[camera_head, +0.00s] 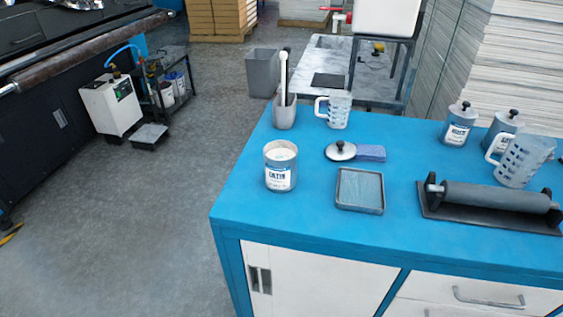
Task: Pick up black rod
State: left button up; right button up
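A dark grey cylindrical roller (490,195) lies level on a black stand (480,217) at the right of the blue-topped cabinet. It is the most rod-like dark thing on the cabinet top. A grey cup (284,116) at the back left corner holds an upright white stick (283,72) with a rounded top. A thin dark shape shows behind the stick, too small to tell what it is. Neither of my grippers is in view.
The blue cabinet top (300,222) also holds a labelled open can (280,170), a square tray (360,187), a lidded knob piece on a blue cloth (370,153), clear jugs (520,163) and lidded canisters (459,127). Grey floor (120,230) lies open at left.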

aim_at(287, 48)
jog(key=i+j+z, duration=0.1)
jog(key=j, duration=0.2)
jog(key=i+j, duration=0.25)
jog(key=i+j+z, duration=0.15)
jog(key=j, duration=0.3)
jog(key=i+j, duration=0.15)
jog(key=j, duration=0.2)
jog(key=i+j+z, duration=0.15)
jog(key=j, duration=0.2)
jog(key=i+j+z, duration=0.1)
jog(key=j, duration=0.25)
